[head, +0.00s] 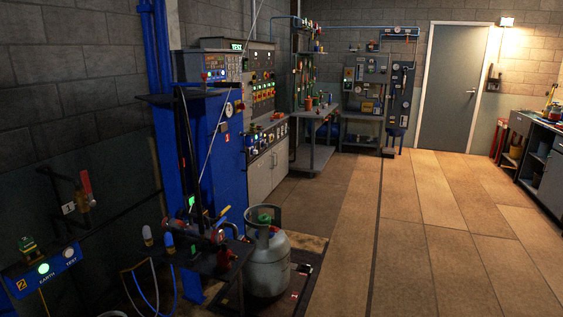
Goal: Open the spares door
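No door with a readable "spares" label shows. A grey door (452,88) in a white frame stands shut in the back wall, with a small handle (472,91) on its right side. A pale two-door cabinet (265,175) sits under the control panel at centre left; its doors look shut. I cannot tell which of these is the spares door. Neither of my grippers shows in the head view.
A grey gas cylinder (269,262) and a dark bench with fittings (205,243) stand in the near left. A tall blue cabinet (228,150) is behind them. A workbench (548,178) lines the right edge. The tiled floor (430,225) between is clear up to the grey door.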

